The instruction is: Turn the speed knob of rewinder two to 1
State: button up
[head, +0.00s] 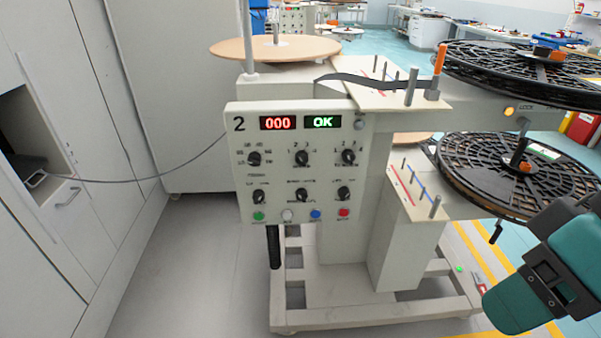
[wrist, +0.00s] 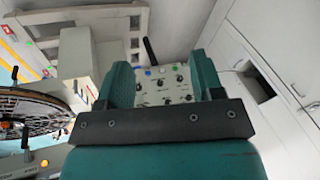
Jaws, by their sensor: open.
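Rewinder two is the cream machine whose control panel (head: 240,190) carries a "2", a red "000" display (head: 277,123) and a green "OK" display (head: 322,122). Black knobs sit in two rows of three. The top middle knob (head: 302,158) and top right knob (head: 348,157) have digits around them; the top left knob (head: 253,158) has small, unclear labels. I cannot read which is the speed knob. My teal gripper (wrist: 163,82) is open and empty, apart from the panel. The panel (wrist: 148,98) shows beyond and between its fingers in the wrist view.
Black reels (head: 520,175) stand at the right, near my arm. A wooden disc (head: 300,46) lies on top at the left. Colored buttons (head: 316,214) line the panel's bottom, with a black handle (head: 273,247) below. White cabinets (head: 60,220) stand left; floor before them is clear.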

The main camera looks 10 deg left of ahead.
aim_at(302, 158)
jog(key=u, duration=1.75)
jog(key=i, duration=0.55)
jog(key=z, duration=1.7)
